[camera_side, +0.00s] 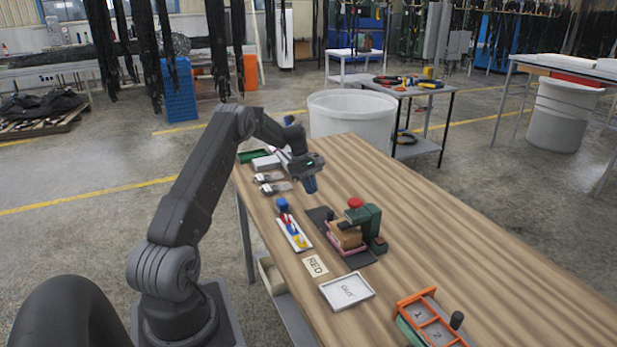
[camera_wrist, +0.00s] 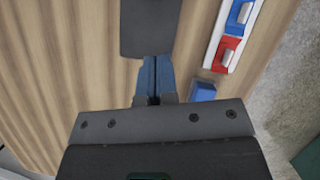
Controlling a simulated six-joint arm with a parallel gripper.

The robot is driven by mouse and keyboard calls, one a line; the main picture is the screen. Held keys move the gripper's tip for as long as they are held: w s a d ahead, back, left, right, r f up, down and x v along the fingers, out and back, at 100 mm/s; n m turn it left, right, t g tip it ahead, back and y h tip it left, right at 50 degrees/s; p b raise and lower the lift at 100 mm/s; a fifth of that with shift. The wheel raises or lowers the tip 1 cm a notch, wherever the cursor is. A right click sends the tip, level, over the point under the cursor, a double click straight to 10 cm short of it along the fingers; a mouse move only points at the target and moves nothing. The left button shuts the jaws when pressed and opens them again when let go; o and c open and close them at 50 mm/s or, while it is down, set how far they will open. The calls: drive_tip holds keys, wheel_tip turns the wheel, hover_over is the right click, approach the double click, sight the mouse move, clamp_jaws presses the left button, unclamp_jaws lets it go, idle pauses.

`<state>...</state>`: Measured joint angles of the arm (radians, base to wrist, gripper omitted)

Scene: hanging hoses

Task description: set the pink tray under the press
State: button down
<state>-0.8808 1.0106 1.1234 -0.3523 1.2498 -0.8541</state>
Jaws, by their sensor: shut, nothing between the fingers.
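The green press (camera_side: 372,222) with a red knob stands mid-table in the side view. The pink tray (camera_side: 346,250) shows as a thin edge at the press, low on its left side, with a brown block (camera_side: 345,236) on top of it. The press hides part of the tray, so I cannot tell how far under it sits. My gripper (camera_side: 310,186) is above the table, behind and left of the press, apart from it. In the wrist view its blue fingers (camera_wrist: 154,78) are shut together and empty, pointing toward a dark plate (camera_wrist: 150,28).
A white strip with coloured pieces (camera_side: 294,232) lies left of the press and shows in the wrist view (camera_wrist: 218,45), near a blue piece (camera_wrist: 202,91). A RED card (camera_side: 315,266), a white OUT tray (camera_side: 346,291) and an orange rack (camera_side: 430,320) are nearer. The table's right side is clear.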

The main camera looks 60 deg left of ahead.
drive_tip(key=x, duration=0.3)
drive_tip(key=shift+d+f, duration=0.15)
drive_tip(key=shift+f, duration=0.2)
drive_tip(key=shift+w+d+r, duration=0.1)
drive_tip(key=shift+w+d, duration=0.15)
drive_tip(key=shift+d, duration=0.35)
drive_tip(key=shift+w+d, duration=0.2)
drive_tip(key=shift+d, duration=0.4)
drive_tip(key=shift+w+d, duration=0.25)
drive_tip(key=shift+d, duration=0.45)
drive_tip(key=shift+d, duration=2.25)
